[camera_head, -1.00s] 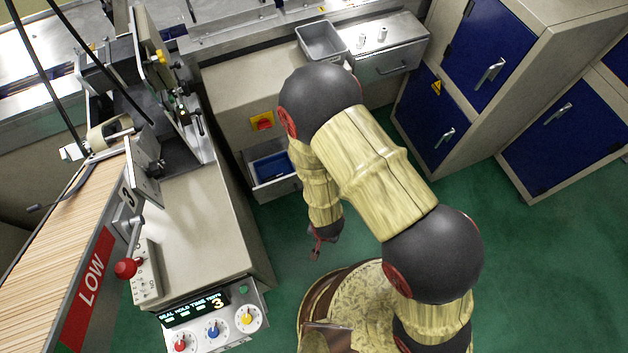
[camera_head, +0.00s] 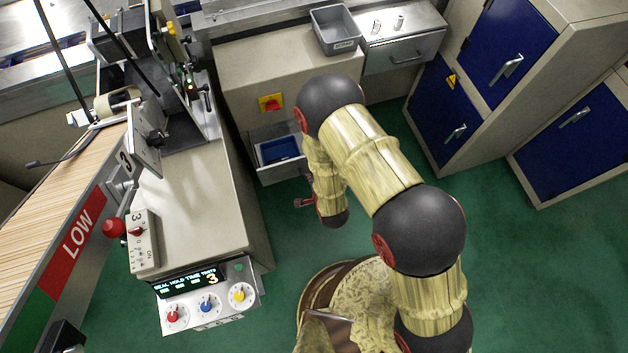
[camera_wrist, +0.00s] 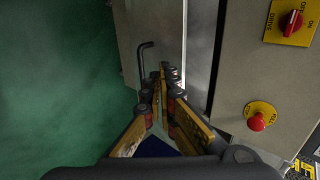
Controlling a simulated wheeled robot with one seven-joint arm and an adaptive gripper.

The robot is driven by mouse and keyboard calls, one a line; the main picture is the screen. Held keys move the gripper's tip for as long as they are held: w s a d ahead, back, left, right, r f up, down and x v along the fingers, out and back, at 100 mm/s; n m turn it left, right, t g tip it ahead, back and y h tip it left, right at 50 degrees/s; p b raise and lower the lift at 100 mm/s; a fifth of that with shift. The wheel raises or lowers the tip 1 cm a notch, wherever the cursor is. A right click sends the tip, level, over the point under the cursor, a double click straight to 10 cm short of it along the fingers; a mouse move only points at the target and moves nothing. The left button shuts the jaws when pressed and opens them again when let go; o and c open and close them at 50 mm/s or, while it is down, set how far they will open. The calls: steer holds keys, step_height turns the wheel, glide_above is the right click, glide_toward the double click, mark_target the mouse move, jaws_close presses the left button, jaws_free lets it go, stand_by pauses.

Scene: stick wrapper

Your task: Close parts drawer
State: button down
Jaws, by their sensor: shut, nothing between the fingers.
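The parts drawer (camera_head: 281,173) is the low grey drawer under the red-and-yellow switch. It stands partly out of its cabinet, with a blue tray (camera_head: 279,149) inside; my arm hides its right side. In the wrist view, the grey drawer front (camera_wrist: 132,25) carries a dark bent handle (camera_wrist: 145,58). My gripper (camera_head: 303,203) is low in front of the drawer in the head view. In the wrist view, my gripper (camera_wrist: 160,80) is shut and empty, with its fingertips close beside the handle. I cannot tell whether they touch the drawer.
The grey cabinet (camera_head: 238,85) carries a drive switch (camera_wrist: 290,20) and a red stop button (camera_wrist: 256,121). A closed metal drawer (camera_head: 405,57) and a grey bin (camera_head: 337,30) are higher up. Blue-doored lockers (camera_head: 510,40) stand right. Green floor is clear between.

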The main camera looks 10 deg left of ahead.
mark_target(304, 160)
steer(key=w+a+f, duration=0.1)
steer(key=w+a+f+b, duration=0.1)
steer(key=w, duration=0.1)
steer(key=w+a+f, duration=0.1)
steer(key=w, duration=0.1)
steer(key=shift+w+a, duration=0.4)
steer(key=shift+w, duration=0.15)
